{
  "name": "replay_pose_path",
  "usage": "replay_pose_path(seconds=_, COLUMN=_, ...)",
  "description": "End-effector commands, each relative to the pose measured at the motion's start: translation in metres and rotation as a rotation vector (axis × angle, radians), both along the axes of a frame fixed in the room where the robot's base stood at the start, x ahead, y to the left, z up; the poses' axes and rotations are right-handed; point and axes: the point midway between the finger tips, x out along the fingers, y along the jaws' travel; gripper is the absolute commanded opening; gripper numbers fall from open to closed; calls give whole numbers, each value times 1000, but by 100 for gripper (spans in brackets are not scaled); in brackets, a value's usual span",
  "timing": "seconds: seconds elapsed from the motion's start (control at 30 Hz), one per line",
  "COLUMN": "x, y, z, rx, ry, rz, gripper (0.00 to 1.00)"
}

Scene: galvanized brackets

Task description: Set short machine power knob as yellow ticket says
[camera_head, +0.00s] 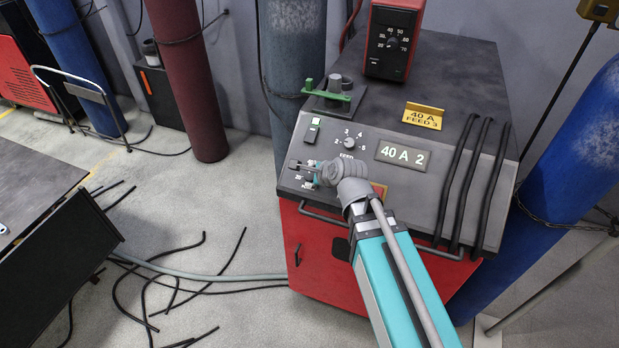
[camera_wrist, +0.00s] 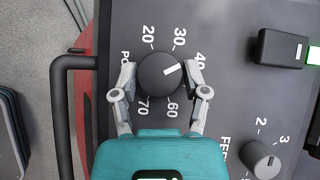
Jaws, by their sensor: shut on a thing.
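The short machine (camera_head: 460,95) has a grey sloped top and a red body. Its power knob (camera_wrist: 158,76) is round and dark, with a white pointer mark aimed to the right and slightly up, close to the 40. My gripper (camera_wrist: 160,84) is shut on the knob, one finger on each side; it also shows in the head view (camera_head: 318,172), where my wrist largely hides the knob.
The feed knob (camera_head: 349,143) sits behind my gripper; it also shows in the wrist view (camera_wrist: 260,160). A grey plate (camera_head: 403,155) reads "40 A 2". A red box with a dial (camera_head: 392,42) stands at the back. Black rods (camera_head: 466,180) lie at the right, a handrail (camera_wrist: 60,110) along the front.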

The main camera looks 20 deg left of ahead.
Motion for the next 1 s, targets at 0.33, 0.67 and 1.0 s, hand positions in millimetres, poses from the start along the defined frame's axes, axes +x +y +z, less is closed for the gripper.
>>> replay_pose_path(seconds=0.33, x=-2, y=-1, z=-2, rx=69, ry=-3, rz=-92, gripper=11)
replay_pose_path(seconds=0.67, x=-1, y=-1, z=-1, rx=73, ry=-4, rz=-98, gripper=11)
replay_pose_path(seconds=1.0, x=0, y=-1, z=0, rx=75, ry=-6, rz=-98, gripper=92)
